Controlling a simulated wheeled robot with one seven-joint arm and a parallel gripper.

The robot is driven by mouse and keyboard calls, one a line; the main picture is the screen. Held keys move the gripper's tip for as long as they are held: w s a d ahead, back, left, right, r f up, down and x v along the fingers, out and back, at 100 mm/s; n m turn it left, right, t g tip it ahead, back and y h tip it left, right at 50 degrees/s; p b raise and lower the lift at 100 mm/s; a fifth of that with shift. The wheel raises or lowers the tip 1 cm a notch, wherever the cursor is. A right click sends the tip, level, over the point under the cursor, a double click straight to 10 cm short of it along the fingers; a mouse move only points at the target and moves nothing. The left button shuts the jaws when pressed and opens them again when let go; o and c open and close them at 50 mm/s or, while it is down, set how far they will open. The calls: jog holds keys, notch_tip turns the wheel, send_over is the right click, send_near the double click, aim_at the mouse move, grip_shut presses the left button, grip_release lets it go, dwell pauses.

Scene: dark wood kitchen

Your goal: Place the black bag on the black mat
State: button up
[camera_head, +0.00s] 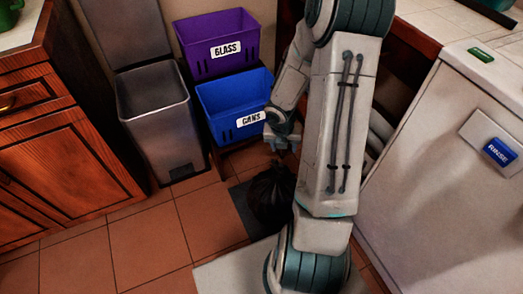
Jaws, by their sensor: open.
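The black bag (270,194) sits on the floor right of the metal bin, with its right side partly hidden behind my arm. The dark mat (241,201) shows as a strip to the left of the bag. The bag appears to be on or over the mat's right part, but I cannot tell how much of its base is on it. My gripper (283,147) is open just above the bag, pointing down, and appears empty and apart from it. My arm hides the floor right of the bag.
An open grey metal bin (160,115) stands left of the bag. A purple glass crate (217,44) sits above a blue cans crate (234,104) at the back. A white dishwasher (440,180) is at right, wooden cabinets (60,150) at left. Tiled floor (150,235) is clear in front.

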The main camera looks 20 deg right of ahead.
jog(key=s+a+r+m+h, duration=0.1)
jog(key=s+a+r+m, duration=0.1)
jog(key=r+m, duration=0.55)
jog(key=s+a+r+m, duration=0.3)
jog(key=r+m, duration=0.3)
jog(key=m, duration=0.2)
jog(key=s+a+r+m+y, duration=0.3)
jog(key=s+a+r+m, duration=0.5)
jog(key=m, duration=0.6)
jog(key=shift+s+a+r, duration=0.25)
jog(key=shift+s+a, duration=0.15)
jog(key=shift+a, duration=0.6)
jog(key=shift+c, duration=0.2)
jog(key=shift+c, duration=1.2)
jog(key=shift+a, duration=0.1)
